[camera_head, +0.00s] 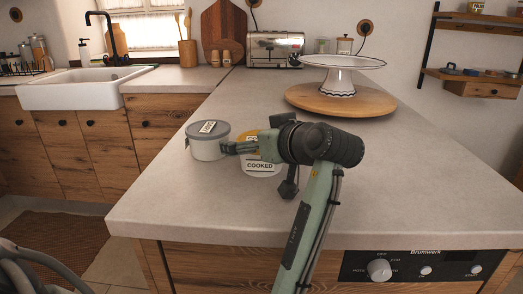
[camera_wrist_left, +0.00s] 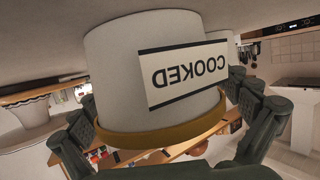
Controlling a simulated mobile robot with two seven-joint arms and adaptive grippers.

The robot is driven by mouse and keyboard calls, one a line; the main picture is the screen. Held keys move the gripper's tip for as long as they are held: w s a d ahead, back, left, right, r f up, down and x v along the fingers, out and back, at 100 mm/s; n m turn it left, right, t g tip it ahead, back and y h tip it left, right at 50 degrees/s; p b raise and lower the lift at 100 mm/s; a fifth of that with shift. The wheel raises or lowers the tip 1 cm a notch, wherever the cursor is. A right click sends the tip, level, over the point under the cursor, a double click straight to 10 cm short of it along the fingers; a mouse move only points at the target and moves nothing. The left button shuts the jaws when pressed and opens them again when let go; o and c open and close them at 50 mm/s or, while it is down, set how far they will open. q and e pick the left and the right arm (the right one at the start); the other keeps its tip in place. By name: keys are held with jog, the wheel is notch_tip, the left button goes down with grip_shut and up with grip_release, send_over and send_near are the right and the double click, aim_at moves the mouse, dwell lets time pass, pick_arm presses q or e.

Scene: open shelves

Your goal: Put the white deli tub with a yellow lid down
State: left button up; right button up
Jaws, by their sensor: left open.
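The white deli tub with a yellow lid (camera_head: 261,168) stands upright on the pale countertop (camera_head: 400,190), its COOKED label facing the front. My left gripper (camera_head: 257,155) is around the tub and partly hides its lid and side in the head view. In the left wrist view the tub (camera_wrist_left: 150,75) appears upside down between the two fingers of the open gripper (camera_wrist_left: 160,112). Whether either finger touches it, I cannot tell. My right gripper is not in view.
A similar tub with a grey lid (camera_head: 208,141) stands close on the left, near the left finger. A white cake stand (camera_head: 341,78) on a round wooden board (camera_head: 377,102) is behind on the right. The front right of the counter is clear.

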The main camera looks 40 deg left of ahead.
pick_arm(q)
jog(key=c, duration=1.5)
jog(key=shift+r, duration=0.1)
jog(key=shift+c, duration=0.2)
